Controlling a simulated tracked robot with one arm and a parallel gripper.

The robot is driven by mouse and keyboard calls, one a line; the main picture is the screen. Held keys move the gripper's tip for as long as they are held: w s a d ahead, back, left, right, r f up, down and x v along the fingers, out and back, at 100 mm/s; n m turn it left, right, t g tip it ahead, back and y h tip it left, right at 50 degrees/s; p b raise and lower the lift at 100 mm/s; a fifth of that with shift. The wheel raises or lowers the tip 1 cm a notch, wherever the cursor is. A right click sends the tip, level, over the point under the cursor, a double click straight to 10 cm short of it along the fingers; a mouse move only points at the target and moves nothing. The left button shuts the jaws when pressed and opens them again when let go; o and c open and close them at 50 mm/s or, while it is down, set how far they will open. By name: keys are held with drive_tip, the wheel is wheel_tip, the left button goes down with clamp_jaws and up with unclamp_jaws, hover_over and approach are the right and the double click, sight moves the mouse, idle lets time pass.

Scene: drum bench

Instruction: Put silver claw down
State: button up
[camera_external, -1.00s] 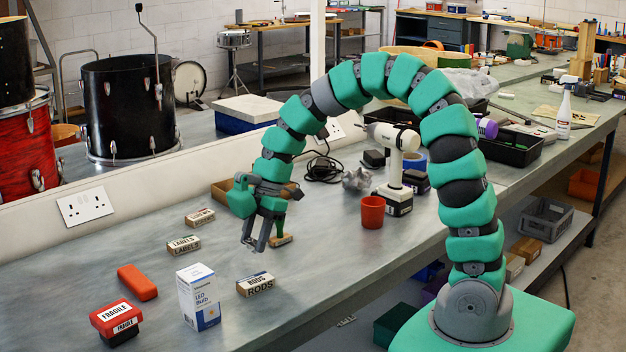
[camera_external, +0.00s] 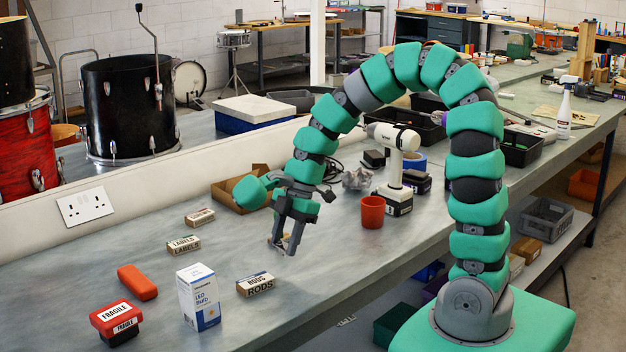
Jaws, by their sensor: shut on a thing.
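My gripper (camera_external: 284,248) hangs over the middle of the bench, pointing down, with its grey fingers close together. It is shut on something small. The fingertips appear a little above the bench top, up and to the right of the RODS block (camera_external: 256,284); I cannot tell the exact height.
A LABELS block (camera_external: 184,244), a red box (camera_external: 137,282), a light bulb box (camera_external: 198,296) and a FRAGILE stamp (camera_external: 117,322) stand to the left. Bare bench (camera_external: 320,270) lies between.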

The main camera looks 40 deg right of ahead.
drive_tip(key=shift+m+t, duration=0.3)
drive_tip(key=shift+m, duration=0.4)
drive_tip(key=w, duration=0.4)
drive_tip(key=w+p, duration=0.1)
drive_tip(key=w, duration=0.2)
drive_tip(key=shift+w+d+r, duration=0.1)
drive_tip(key=shift+d+r, duration=0.25)
drive_tip(key=shift+m+t, duration=0.3)
drive_tip(key=shift+m, duration=0.5)
drive_tip(key=w+a+r+p, duration=0.1)
drive_tip(key=w+a, duration=0.2)
drive_tip(key=w, duration=0.2)
drive_tip(key=w+a+r+p, duration=0.1)
drive_tip(key=w+a, duration=0.3)
drive_tip(key=w, duration=0.1)
drive_tip(key=w+a+r+p, duration=0.1)
drive_tip(key=w+a, duration=0.2)
drive_tip(key=w, duration=0.3)
drive_tip(key=shift+a+r, duration=0.15)
drive_tip(key=shift+a, duration=0.15)
drive_tip(key=w+a, duration=0.2)
drive_tip(key=a, duration=0.6)
drive_tip(key=n+g+p, duration=0.1)
drive_tip(key=n+p, duration=0.2)
hover_over(84, 310)
drive_tip(key=d, duration=0.1)
drive_tip(key=f, duration=0.9)
drive_tip(key=shift+d+p, duration=0.2)
drive_tip(key=shift+p, duration=0.15)
